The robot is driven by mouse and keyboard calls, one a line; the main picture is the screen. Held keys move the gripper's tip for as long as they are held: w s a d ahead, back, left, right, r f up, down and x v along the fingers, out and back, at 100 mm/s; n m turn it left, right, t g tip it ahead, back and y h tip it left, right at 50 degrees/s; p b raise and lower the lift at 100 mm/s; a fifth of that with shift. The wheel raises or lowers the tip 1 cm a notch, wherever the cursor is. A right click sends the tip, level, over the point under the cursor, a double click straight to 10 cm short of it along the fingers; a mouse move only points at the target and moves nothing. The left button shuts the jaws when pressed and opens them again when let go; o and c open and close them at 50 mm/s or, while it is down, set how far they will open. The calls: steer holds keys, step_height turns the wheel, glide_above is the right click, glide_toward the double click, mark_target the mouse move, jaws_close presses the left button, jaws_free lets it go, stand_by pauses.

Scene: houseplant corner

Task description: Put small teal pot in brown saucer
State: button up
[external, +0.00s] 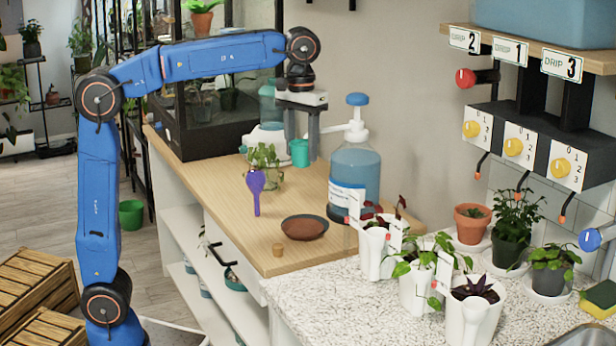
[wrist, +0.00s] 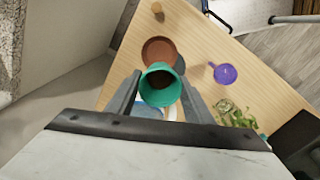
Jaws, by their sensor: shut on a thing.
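The small teal pot (external: 300,152) is held between the two fingers of my gripper (external: 301,148), above the wooden counter in the external view. In the wrist view the teal pot (wrist: 161,90) sits between the fingertips with its open mouth showing and dark inside. The brown saucer (external: 303,229) lies flat and empty on the counter, below and apart from the pot. In the wrist view the saucer (wrist: 158,46) shows just beyond the pot, which hides its near edge.
A large pump bottle (external: 353,180) of blue liquid stands right of the gripper. A purple scoop (external: 256,186), a leafy plant in a glass (external: 264,166) and a small cork-coloured piece (external: 278,249) are on the counter. White potted plants (external: 374,250) stand right of the saucer.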

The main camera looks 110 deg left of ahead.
step_height(320, 180, down, 19)
steer(key=shift+w+r, duration=0.1)
steer(key=shift+r, duration=0.1)
stand_by(0.5)
steer(key=shift+f, duration=0.15)
steer(key=o, duration=1)
step_height(320, 180, up, 12)
steer(key=shift+r, duration=0.15)
steer(key=s+d+f+m+t, duration=0.1)
steer(key=s+d+m, duration=0.2)
steer(key=s+d, duration=0.45)
steer(key=s+d+f+m+t, duration=0.1)
steer(key=s+d+f+m, duration=0.2)
steer(key=s+d+f, duration=0.2)
steer(key=s+d+f+m+t, duration=0.1)
steer(key=s+d+f+m, duration=0.3)
steer(key=s+d+f, duration=0.2)
steer(key=s+d+f+m+t, duration=0.1)
steer(key=s+d+f+m, duration=0.2)
steer(key=s, duration=0.6)
steer(key=shift+d+f+t, duration=0.4)
steer(key=shift+d+f, duration=0.95)
steer(key=shift+f, duration=0.2)
